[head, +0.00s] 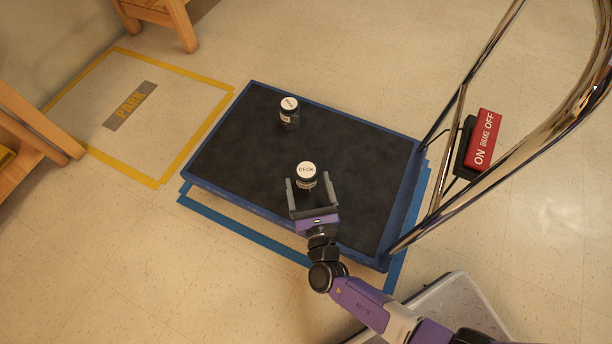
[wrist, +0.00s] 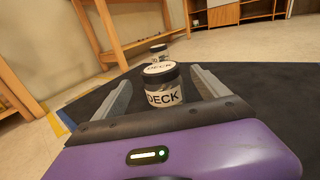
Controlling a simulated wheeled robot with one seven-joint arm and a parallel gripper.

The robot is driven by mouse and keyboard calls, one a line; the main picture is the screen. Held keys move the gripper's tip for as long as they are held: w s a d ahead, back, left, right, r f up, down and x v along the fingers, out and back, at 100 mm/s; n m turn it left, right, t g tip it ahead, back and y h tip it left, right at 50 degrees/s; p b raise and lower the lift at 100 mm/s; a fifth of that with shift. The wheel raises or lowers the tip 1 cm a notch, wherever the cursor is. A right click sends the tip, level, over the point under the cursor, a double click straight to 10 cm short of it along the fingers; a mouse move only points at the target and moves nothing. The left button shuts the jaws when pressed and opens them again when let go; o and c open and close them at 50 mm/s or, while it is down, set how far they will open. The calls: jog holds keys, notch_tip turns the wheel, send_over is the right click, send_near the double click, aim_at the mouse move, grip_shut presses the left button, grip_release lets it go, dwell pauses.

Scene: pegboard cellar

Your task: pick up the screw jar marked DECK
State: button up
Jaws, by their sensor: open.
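The screw jar marked DECK (head: 306,172) stands upright on the black deck of a blue-edged platform cart (head: 232,160). In the wrist view the DECK jar (wrist: 162,86) is between the two fingers, with a gap on each side.
Wooden furniture legs (head: 184,25) stand at the back left. Much of the deck is clear.

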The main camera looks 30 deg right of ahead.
aim_at(306, 172)
jog(key=b+x, duration=0.1)
jog(key=x, duration=0.3)
jog(key=shift+w+d, duration=0.1)
jog(key=shift+d, duration=0.05)
jog(key=shift+c, duration=0.2)
grip_shut()
